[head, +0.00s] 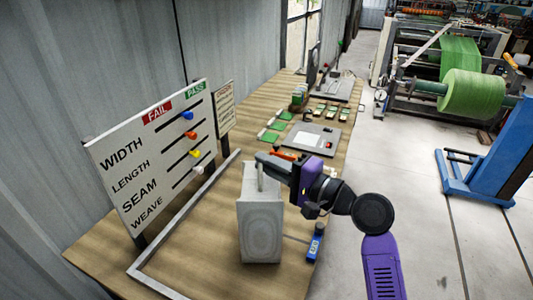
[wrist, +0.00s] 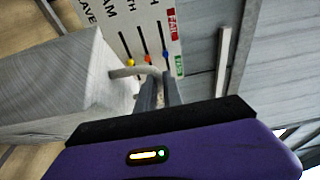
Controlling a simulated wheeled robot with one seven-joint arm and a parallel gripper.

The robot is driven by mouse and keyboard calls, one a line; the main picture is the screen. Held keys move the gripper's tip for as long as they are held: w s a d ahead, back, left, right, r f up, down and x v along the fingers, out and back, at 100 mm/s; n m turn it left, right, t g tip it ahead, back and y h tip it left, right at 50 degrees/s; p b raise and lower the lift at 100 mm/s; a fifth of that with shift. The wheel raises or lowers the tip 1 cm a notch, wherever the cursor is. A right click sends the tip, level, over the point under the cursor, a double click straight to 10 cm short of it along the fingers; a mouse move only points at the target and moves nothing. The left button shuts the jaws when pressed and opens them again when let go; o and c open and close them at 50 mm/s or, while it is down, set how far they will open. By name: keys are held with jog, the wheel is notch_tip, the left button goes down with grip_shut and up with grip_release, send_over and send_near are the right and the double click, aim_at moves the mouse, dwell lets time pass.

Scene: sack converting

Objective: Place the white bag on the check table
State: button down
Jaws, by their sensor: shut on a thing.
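The white bag (head: 262,225), a pale upright block shape with a loop handle on top, is in the middle of the head view. It also fills the left of the wrist view (wrist: 60,85). My gripper (head: 261,170) is shut on the loop handle at the bag's top. In the wrist view its fingers (wrist: 158,92) pinch the handle's end. The bag hangs upright over or stands on the wooden check table (head: 95,258); I cannot tell whether its base touches the wood.
A grey metal frame (head: 148,268) lies on the table left of the bag. A FAIL/PASS board (head: 150,150) with coloured sliders stands behind it. A grey flat plate (head: 312,138) and green samples (head: 270,135) lie farther back.

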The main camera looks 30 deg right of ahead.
dwell(0.4)
jog(key=c, duration=1.5)
grip_release()
jog(key=shift+f, duration=0.15)
